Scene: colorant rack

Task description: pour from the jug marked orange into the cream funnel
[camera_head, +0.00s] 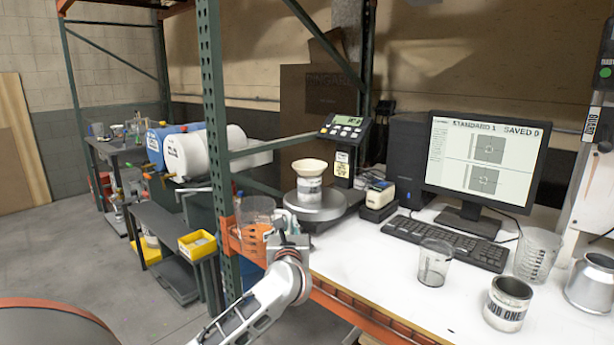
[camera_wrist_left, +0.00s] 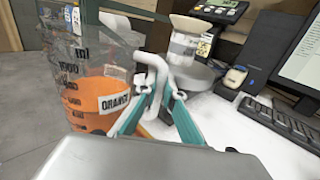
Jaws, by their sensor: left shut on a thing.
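The jug marked orange (camera_head: 254,222) is clear, with orange liquid in its lower part. Its ORANGE label and measuring marks show in the left wrist view (camera_wrist_left: 98,98). My left gripper (camera_head: 287,226) is shut on the jug's handle, at the jug's right side; its teal fingers also show in the left wrist view (camera_wrist_left: 158,112). The jug looks upright, near the bench's left end. The cream funnel (camera_head: 309,167) sits on a container on the round scale plate, right of and behind the jug; it also shows in the left wrist view (camera_wrist_left: 190,27). My right gripper is not seen.
The scale display (camera_head: 342,126) stands behind the funnel. A green rack post (camera_head: 214,150) rises just left of the jug. A keyboard (camera_head: 444,240), a clear beaker (camera_head: 434,262) and a JOB ONE can (camera_head: 507,303) stand farther right. The white bench front is mostly clear.

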